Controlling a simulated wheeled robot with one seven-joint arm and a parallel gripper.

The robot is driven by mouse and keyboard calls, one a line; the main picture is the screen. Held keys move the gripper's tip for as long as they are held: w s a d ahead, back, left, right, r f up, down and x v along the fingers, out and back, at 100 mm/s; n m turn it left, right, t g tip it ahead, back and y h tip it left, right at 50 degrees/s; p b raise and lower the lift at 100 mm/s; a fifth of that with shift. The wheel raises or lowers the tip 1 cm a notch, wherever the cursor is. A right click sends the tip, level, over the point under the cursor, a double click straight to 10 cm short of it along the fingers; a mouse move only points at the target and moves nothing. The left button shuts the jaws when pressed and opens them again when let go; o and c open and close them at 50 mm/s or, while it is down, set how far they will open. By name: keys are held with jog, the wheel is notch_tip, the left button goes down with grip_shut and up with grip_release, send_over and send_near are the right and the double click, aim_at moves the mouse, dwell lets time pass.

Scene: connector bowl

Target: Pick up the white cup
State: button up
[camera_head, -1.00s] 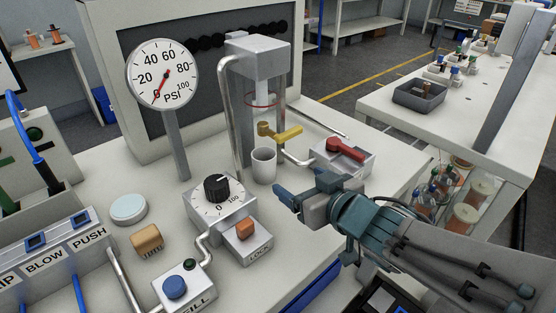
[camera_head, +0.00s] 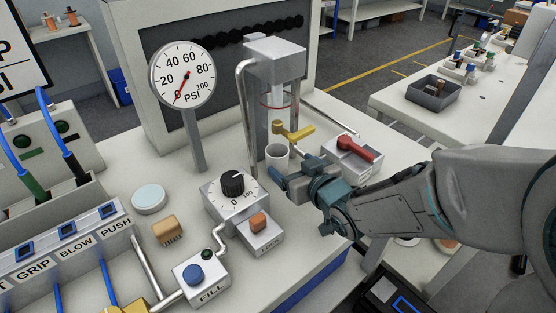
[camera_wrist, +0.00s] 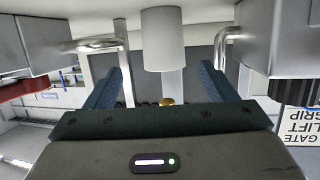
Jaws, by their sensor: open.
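The white cup (camera_head: 277,158) stands upright on the bench under the dispenser with the yellow lever. In the wrist view, which looks upside down, the cup (camera_wrist: 163,40) shows in line with the gap between my fingers. My gripper (camera_head: 279,175) is right beside the cup on its near side, low over the bench. In the wrist view my gripper (camera_wrist: 160,82) has its two blue fingers spread wide with nothing held. Whether the fingertips reach around the cup is hard to tell.
The dispenser (camera_head: 275,60) and its bent pipe stand close behind and left of the cup. A red-lever box (camera_head: 352,152) is to the right. The dial box (camera_head: 233,196) and LOCK button box (camera_head: 260,233) are in front and left. A pressure gauge (camera_head: 182,75) stands farther left.

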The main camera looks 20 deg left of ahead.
aim_at(283, 160)
jog(key=shift+s+x, duration=0.2)
jog(key=shift+x, duration=2.55)
jog(key=shift+a, duration=0.15)
jog(key=shift+r, duration=0.1)
jog(key=c, duration=1.2)
